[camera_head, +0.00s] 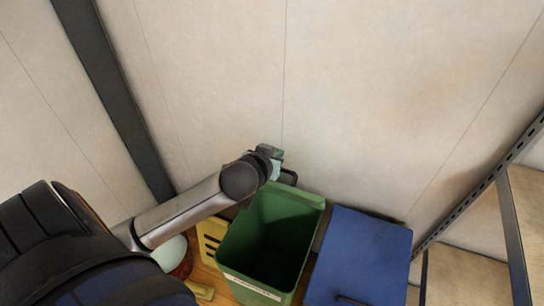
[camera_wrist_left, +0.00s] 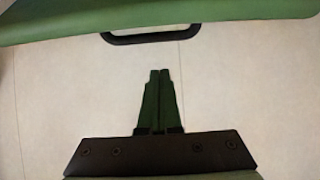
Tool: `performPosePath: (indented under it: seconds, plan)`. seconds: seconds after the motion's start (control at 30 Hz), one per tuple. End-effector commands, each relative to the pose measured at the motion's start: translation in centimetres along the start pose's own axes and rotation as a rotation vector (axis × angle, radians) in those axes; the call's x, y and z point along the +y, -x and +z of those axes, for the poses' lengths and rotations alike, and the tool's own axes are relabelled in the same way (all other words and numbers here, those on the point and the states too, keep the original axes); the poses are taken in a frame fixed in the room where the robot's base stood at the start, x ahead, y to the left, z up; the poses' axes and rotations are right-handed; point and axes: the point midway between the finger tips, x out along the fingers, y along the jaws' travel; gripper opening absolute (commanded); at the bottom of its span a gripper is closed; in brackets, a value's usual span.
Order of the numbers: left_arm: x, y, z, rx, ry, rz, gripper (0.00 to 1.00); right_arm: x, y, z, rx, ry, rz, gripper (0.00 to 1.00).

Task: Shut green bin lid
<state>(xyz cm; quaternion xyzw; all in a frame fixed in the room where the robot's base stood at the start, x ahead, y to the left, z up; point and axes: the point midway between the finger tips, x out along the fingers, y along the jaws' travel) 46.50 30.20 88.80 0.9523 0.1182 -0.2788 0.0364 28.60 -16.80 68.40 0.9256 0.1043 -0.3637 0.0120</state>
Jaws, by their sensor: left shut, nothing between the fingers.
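The green bin (camera_head: 231,262) stands open, its dark inside showing in the head view. Its green lid (camera_head: 300,196) is raised at the far side, near the wall, with a black handle (camera_head: 289,174) at its top edge. In the left wrist view the lid's green edge (camera_wrist_left: 235,12) and black handle (camera_wrist_left: 150,38) cross the top. My left gripper (camera_head: 272,153) is at the handle's left in the head view. In the wrist view its fingertips (camera_wrist_left: 160,72) are together, empty, and appear apart from the handle. My right gripper is not in view.
A blue bin with a shut lid (camera_head: 361,255) stands right of the green bin. A yellow crate (camera_head: 211,238) and a pale round object (camera_head: 170,254) are at the left. A pale wall (camera_head: 350,90) is behind; a metal-framed shelf (camera_head: 470,190) is at the right.

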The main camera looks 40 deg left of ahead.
Motion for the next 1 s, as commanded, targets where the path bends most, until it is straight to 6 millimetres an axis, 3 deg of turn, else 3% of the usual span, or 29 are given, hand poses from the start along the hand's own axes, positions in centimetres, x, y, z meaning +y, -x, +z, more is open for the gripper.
performPosePath:
  seconds: [0.27, 0.53, 1.0]
  plan:
    - [-0.1, -4.8, 0.0, 0.001, 0.001, -0.002, 0.00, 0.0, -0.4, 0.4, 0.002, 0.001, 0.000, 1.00]
    - [0.0, -2.4, 2.7, -0.002, -0.002, 0.001, 0.00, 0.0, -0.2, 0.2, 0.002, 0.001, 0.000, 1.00]
    - [0.0, -1.9, 3.2, 0.000, 0.000, 0.001, 0.00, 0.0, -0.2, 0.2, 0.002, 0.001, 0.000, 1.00]
